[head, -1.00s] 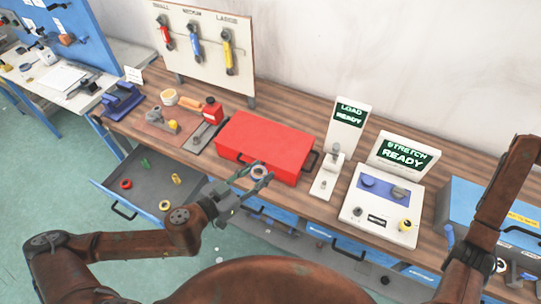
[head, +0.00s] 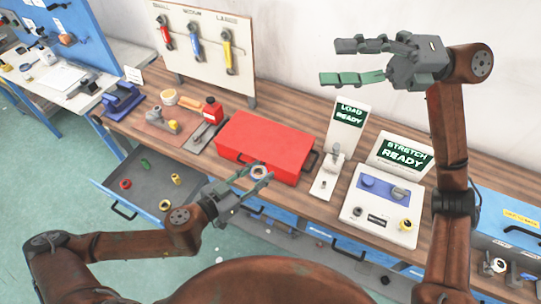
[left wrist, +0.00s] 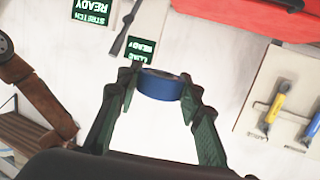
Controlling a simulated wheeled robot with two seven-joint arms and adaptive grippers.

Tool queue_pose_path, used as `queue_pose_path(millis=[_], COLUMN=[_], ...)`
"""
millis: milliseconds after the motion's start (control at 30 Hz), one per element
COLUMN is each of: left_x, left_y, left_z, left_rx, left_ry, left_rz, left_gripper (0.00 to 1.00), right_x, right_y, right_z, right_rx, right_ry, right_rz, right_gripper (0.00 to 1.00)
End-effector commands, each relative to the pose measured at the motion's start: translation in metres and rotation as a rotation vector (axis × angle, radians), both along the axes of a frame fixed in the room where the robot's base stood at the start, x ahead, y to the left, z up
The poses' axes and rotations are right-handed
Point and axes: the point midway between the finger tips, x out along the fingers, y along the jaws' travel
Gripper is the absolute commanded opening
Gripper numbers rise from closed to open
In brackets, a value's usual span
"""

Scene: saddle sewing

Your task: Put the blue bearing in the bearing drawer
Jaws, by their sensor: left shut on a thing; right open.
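The blue bearing (left wrist: 160,85) is a short ring with a blue outer band, held between the two fingers of my left gripper (left wrist: 158,100) in the left wrist view. In the head view my left gripper (head: 262,182) is in front of the red toolbox, with the bearing (head: 258,172) between its fingertips. An open grey drawer (head: 150,196) at the left, under the bench, holds a red ring (head: 125,184), a green part (head: 145,163) and yellow parts (head: 175,179). I cannot read a label on it. My right gripper (head: 345,62) is open and empty, raised in front of the wall.
A red toolbox (head: 262,142) stands on the wooden bench. To its right are a load tester (head: 345,130) and a stretch tester (head: 385,195), both showing READY. A tool board (head: 205,45) stands behind. The floor left of the drawer is clear.

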Motion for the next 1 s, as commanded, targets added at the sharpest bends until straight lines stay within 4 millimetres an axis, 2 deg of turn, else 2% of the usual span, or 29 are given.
queue_pose_path(millis=[33,167,200,300,367,400,500,600,800,1000], left_x=[0.0,0.0,0.0,0.0,0.0,0.0,0.0,0.0,0.0,0.0], left_y=[0.0,0.0,0.0,0.0,0.0,0.0,0.0,0.0,0.0,0.0], left_z=[0.001,0.001,0.001,0.001,0.001,0.001,0.0,0.0,0.001,0.0], left_rx=[-0.001,-0.001,-0.001,-0.001,-0.001,-0.001,-0.001,-0.001,-0.001,-0.001], left_ry=[-0.001,-0.001,-0.001,-0.001,-0.001,-0.001,-0.001,-0.001,-0.001,-0.001], left_rz=[0.0,0.0,0.0,0.0,0.0,0.0,0.0,0.0,0.0,0.0], left_gripper=[0.01,0.01,0.01,0.01,0.01,0.01,0.01,0.01,0.01,0.01], right_x=[-0.009,-0.026,-0.03,-0.038,-0.04,-0.039,-0.033,-0.025,-0.015,-0.01], right_y=[0.024,0.075,0.088,0.115,0.125,0.129,0.13,0.126,0.12,0.127], right_z=[-0.015,-0.065,-0.083,-0.132,-0.161,-0.18,-0.219,-0.243,-0.263,-0.285], right_rx=[-0.081,-0.304,-0.38,-0.58,-0.705,-0.787,-0.976,-1.108,-1.221,-1.224], right_ry=[-0.05,-0.188,-0.236,-0.369,-0.456,-0.517,-0.654,-0.754,-0.839,-0.84], right_rz=[0.013,0.037,0.044,0.06,0.068,0.07,0.07,0.063,0.054,0.054], right_gripper=[0.56,0.56,0.56,0.56,0.56,0.56,0.56,0.56,0.56,0.56])
